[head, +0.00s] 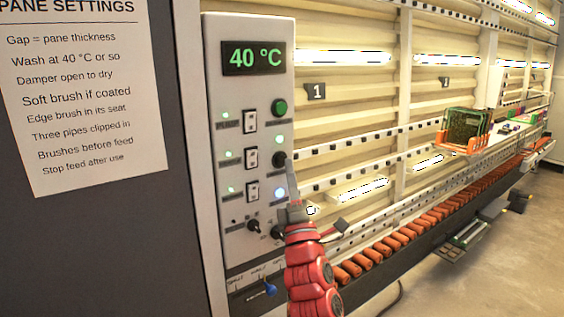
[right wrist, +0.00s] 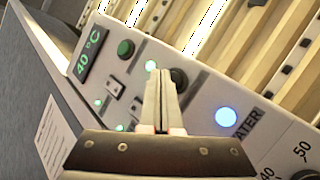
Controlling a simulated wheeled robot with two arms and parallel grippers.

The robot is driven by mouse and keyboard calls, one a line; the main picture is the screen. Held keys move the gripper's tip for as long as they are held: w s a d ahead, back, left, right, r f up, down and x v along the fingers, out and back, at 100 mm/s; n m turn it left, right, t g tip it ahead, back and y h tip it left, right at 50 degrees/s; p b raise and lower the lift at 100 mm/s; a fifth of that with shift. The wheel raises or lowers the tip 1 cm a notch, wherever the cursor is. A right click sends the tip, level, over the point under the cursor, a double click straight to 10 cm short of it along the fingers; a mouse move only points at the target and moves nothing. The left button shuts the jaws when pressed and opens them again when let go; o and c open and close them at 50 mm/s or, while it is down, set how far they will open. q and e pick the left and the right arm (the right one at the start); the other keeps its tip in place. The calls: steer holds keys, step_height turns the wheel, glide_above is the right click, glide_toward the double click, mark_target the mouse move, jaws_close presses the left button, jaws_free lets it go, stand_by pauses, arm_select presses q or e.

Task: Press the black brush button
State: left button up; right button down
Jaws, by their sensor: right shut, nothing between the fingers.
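The black brush button (head: 279,159) is a round knob on the white control panel (head: 228,80), below a green button (head: 280,107). My right gripper (head: 287,165) comes up from below with its fingers shut and empty. Its tips are at the lower right edge of the black button in the head view. In the right wrist view the shut fingertips (right wrist: 158,76) overlap the left side of the black button (right wrist: 179,79). I cannot tell whether they touch it. My left gripper is not in view.
The panel has a display (head: 254,57) reading 40 °C, several rocker switches, a lit blue-white lamp (head: 279,193) and lower dials. A settings sheet (head: 85,95) hangs at the left. The washer's orange rollers (head: 383,249) run to the right.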

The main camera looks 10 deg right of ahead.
stand_by(0.3)
steer(key=shift+w+a+b, duration=0.15)
steer(key=shift+w+b, duration=0.3)
steer(key=shift+w+a+b, duration=0.15)
steer(key=shift+w+b, duration=0.2)
steer(key=shift+b, duration=0.1)
stand_by(0.5)
steer(key=shift+s, duration=0.15)
stand_by(0.3)
steer(key=shift+s+d, duration=0.25)
steer(key=shift+s, duration=0.4)
steer(key=shift+p, duration=0.3)
